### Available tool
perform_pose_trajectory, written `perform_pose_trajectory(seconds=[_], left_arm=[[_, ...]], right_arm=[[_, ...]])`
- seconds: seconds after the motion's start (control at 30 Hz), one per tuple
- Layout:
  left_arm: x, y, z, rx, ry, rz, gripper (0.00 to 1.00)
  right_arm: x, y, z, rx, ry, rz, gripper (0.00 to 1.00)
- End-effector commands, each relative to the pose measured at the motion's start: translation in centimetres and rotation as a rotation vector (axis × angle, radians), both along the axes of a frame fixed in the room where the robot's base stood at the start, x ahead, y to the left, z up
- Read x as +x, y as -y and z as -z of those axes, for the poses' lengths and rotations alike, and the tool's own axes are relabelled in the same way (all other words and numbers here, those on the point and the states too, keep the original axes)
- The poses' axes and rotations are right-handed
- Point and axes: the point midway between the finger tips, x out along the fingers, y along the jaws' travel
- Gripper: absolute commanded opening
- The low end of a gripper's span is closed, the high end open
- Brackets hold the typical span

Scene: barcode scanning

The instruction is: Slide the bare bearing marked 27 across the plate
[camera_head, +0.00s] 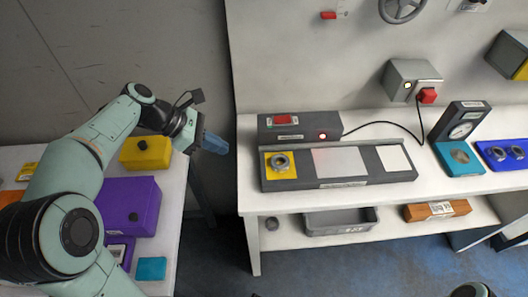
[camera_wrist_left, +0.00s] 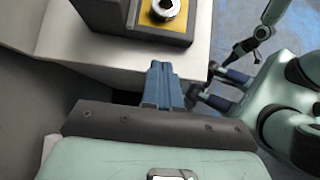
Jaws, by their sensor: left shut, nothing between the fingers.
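A ring-shaped metal bearing (camera_head: 281,162) sits on the yellow square (camera_head: 270,174) at the left end of a dark scanning plate (camera_head: 375,178). No number on it is readable. The bearing (camera_wrist_left: 165,8) also shows at the top of the left wrist view, on the yellow square (camera_wrist_left: 180,25). My left gripper (camera_head: 216,144) is shut and empty, in the air left of the bench and apart from the bearing. Its blue fingers (camera_wrist_left: 161,70) point toward the bench in the left wrist view.
A red-display box (camera_head: 299,125) stands behind the plate, which has a reddish lit panel (camera_head: 338,162) and a white panel (camera_head: 394,158). More bearings sit on a blue tray (camera_head: 486,147) at right. A purple box (camera_head: 127,205) and yellow box (camera_head: 146,152) stand on the left table.

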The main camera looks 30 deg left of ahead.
Motion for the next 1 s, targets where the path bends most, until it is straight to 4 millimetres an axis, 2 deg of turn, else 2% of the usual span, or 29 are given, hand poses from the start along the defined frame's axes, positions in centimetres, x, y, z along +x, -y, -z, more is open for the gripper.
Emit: perform_pose_trajectory(seconds=[0.43,0.7,1.0], left_arm=[[3.3,5.6,6.7,-0.002,-0.004,0.004,0.00],[5.1,8.4,6.4,0.000,0.001,0.004,0.00],[5.4,8.8,6.4,0.002,0.001,0.001,0.00]], right_arm=[[-0.5,0.0,1.6,0.000,-0.006,0.000,0.79],[-0.4,0.0,1.4,0.000,-0.006,0.000,0.79],[-0.4,0.0,1.4,-0.001,-0.005,0.000,0.79]])
